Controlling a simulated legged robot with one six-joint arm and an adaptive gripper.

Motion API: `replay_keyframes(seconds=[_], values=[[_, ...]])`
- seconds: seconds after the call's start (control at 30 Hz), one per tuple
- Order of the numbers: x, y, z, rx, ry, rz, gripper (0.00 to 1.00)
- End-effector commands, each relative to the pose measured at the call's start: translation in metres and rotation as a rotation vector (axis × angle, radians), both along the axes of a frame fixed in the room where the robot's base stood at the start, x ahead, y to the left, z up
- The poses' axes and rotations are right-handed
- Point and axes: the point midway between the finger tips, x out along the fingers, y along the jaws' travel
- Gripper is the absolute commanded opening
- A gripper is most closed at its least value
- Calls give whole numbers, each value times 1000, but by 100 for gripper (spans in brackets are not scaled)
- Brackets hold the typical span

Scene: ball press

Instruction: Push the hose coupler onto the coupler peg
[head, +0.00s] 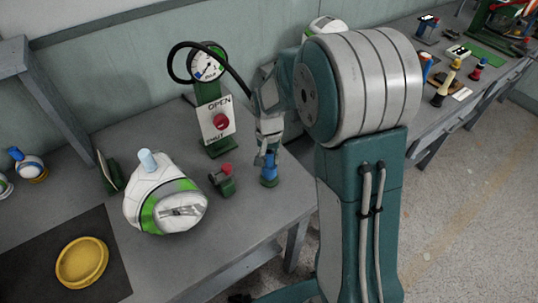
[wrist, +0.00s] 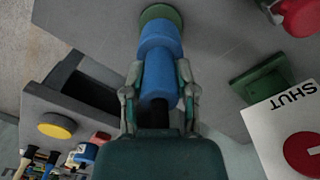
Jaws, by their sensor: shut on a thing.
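The blue hose coupler (wrist: 158,84) is between the two fingers of my gripper (wrist: 160,72) in the wrist view, with the black hose behind it. In the head view my gripper (head: 266,150) points down at the table's right part, and the coupler shows blue under it. The coupler peg is in line with the coupler, standing on a round green base (wrist: 160,14). A wider blue section lies between my fingertips and that base. I cannot tell where the coupler ends and the peg begins, or how far it sits on the peg.
The gauge stand (head: 208,95) with a red knob and OPEN/SHUT plate stands behind left, with the black hose (head: 190,44) looping from it. The table's front right edge is close.

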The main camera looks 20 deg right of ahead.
Motion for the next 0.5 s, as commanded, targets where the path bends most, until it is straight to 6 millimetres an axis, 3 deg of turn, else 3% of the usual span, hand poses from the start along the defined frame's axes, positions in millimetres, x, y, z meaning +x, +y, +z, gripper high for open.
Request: replay_keyframes(seconds=[0.5], values=[[0,0,-11,0,0,0,0]])
